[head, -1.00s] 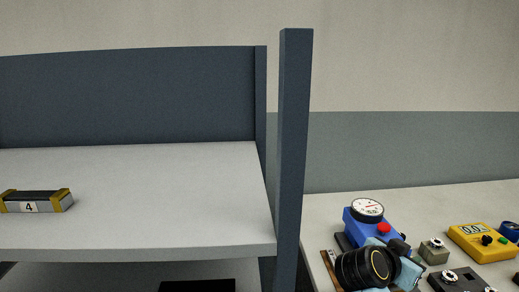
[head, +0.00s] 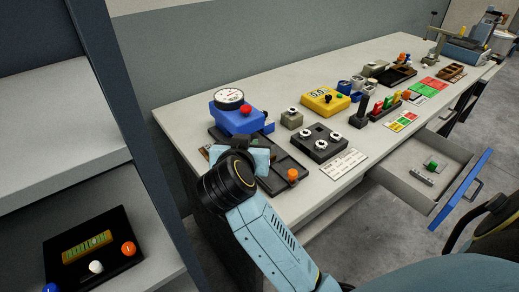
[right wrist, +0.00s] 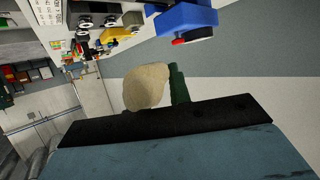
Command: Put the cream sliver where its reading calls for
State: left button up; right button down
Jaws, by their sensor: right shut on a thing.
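The cream sliver (right wrist: 147,86) is a rounded, rough cream lump in the right wrist view, beside a dark green finger. My right gripper (head: 258,150) is shut on it, above the near left end of the bench. In the head view my wrist and gripper hide the sliver. A blue instrument (head: 236,117) with a round white dial (head: 229,98) and a red button stands just behind the gripper; its reading is too small to tell. It also shows in the right wrist view (right wrist: 185,22). My left gripper is not in view.
The bench (head: 180,108) carries a yellow meter (head: 325,101), a black box with white knobs (head: 318,143) and coloured cards (head: 402,121). A drawer (head: 400,182) stands open at right. The left shelf rack (head: 60,130) holds a black panel (head: 115,257) with coloured balls.

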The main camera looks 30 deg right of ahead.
aim_at(274, 153)
jog(key=w+d+f+m+g+h, duration=0.2)
jog(key=w+d+f+m+g, duration=0.1)
jog(key=d, duration=0.5)
jog(key=w+d+f+m+g+h, duration=0.2)
jog(key=w+d+f+m+g, duration=0.1)
jog(key=w+d+m+g, duration=0.3)
jog(key=shift+w+d+h+p, duration=0.3)
jog(key=shift+w+d+p, duration=0.05)
jog(key=shift+w+d, duration=0.6)
notch_tip(274, 153, down, 10)
jog(key=shift+r+b, duration=0.2)
jog(key=shift+b, duration=1.05)
jog(key=shift+f, duration=0.2)
jog(key=c, duration=1.3)
grip_release()
